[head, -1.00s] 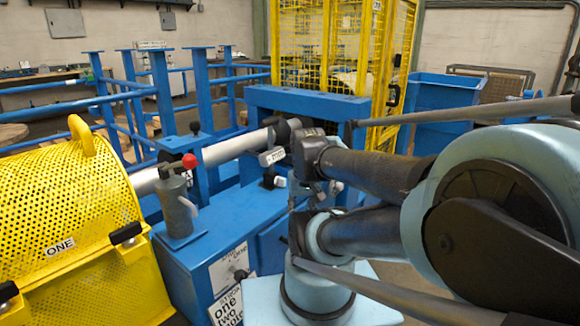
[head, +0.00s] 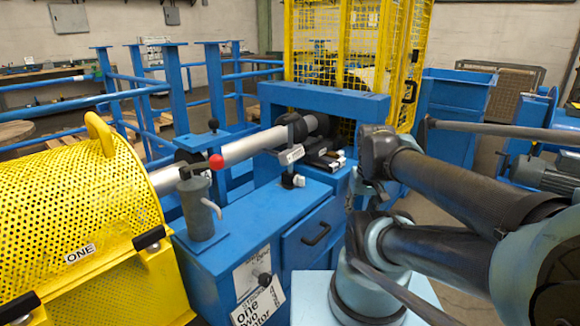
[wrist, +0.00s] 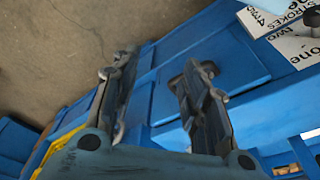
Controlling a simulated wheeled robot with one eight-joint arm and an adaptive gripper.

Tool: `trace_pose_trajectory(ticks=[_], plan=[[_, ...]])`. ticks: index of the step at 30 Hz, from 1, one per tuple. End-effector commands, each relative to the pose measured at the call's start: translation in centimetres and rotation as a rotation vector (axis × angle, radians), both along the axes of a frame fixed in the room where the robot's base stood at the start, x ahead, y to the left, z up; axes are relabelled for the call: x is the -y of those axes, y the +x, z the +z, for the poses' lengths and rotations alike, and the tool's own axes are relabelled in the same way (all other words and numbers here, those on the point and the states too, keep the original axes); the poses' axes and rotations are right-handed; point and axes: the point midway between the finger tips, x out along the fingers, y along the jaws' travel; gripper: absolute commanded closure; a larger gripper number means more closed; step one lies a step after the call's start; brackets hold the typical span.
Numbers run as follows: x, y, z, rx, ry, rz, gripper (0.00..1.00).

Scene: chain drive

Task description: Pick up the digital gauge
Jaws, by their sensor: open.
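I cannot make out the digital gauge for certain. In the head view a small grey device with a white label (head: 291,155) stands against the grey shaft on the blue bench; it may be the gauge, but its display is too small to read. My gripper hangs at the right of the bench in the head view, largely hidden by my arm. In the wrist view my gripper (wrist: 160,63) is open and empty, its two dark fingers apart above the bench's blue drawer front and the floor. No gauge shows between the fingers.
The blue bench (head: 245,240) has a black drawer handle (head: 316,234). Dark flat items (head: 325,160) lie by its back frame (head: 330,100). A yellow mesh cage (head: 350,40) stands behind.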

Motion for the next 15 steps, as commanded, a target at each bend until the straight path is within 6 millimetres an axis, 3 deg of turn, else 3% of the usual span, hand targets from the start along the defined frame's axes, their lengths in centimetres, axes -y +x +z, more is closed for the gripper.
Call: trace_pose_trajectory(ticks=[5, 15], plan=[[-0.2, 2.4, 3.6, -0.015, 0.016, -0.051, 0.58], [-3.9, 10.7, 13.7, -0.069, 0.058, -0.242, 0.58]])
